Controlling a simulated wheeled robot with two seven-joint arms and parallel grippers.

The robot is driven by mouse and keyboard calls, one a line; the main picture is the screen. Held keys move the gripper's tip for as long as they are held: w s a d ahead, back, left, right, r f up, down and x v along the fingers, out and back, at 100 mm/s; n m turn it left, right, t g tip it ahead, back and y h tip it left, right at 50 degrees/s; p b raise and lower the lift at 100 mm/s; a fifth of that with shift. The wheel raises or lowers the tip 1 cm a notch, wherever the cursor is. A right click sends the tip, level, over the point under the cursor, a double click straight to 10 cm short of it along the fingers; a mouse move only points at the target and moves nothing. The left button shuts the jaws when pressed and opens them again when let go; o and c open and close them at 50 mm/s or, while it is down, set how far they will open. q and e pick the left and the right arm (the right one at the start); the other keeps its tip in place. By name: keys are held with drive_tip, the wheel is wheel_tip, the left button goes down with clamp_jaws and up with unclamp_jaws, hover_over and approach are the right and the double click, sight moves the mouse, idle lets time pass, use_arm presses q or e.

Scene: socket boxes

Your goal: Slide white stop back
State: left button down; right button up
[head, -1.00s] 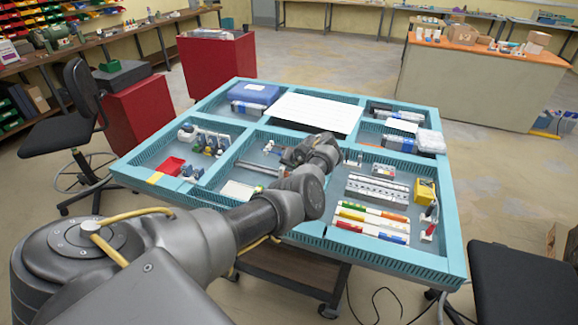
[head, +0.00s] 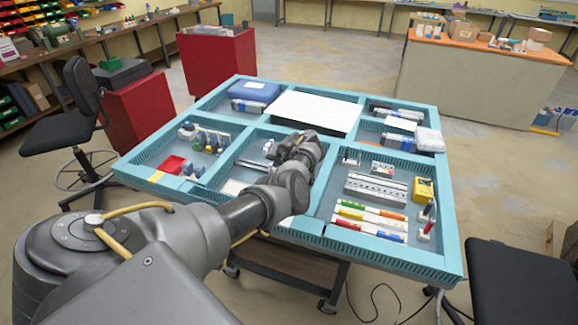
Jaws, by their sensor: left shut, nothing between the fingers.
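My left arm reaches over the teal-framed table, and my left gripper (head: 275,156) is low over its middle front compartment. Its fingers are small and dark here, and they look shut with nothing held. A small whitish piece (head: 267,147) stands just beyond the fingertips; I cannot tell for sure that it is the white stop, or whether the gripper touches it. A thin silver rail (head: 253,165) lies left of the gripper, partly hidden by my arm. A pale flat piece (head: 234,187) lies nearer, also partly covered. My right gripper is not in view.
The teal frame (head: 458,240) has raised dividers between compartments. The left compartment holds a red bin (head: 172,164) and several small parts. The right one holds coloured strips (head: 368,222), a grey slotted block (head: 376,188) and a yellow box (head: 423,190). A white panel (head: 313,112) lies behind.

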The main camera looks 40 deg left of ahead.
use_arm(q)
drive_tip(key=d, duration=0.1)
drive_tip(key=w+d+p, duration=0.1)
drive_tip(key=d, duration=0.1)
drive_tip(key=d+p, duration=0.1)
drive_tip(key=shift+w+d+r, duration=0.15)
drive_tip(key=shift+w, duration=0.1)
drive_tip(key=v, duration=0.9)
drive_tip(key=shift+s+r, duration=0.15)
drive_tip(key=shift+r, duration=0.1)
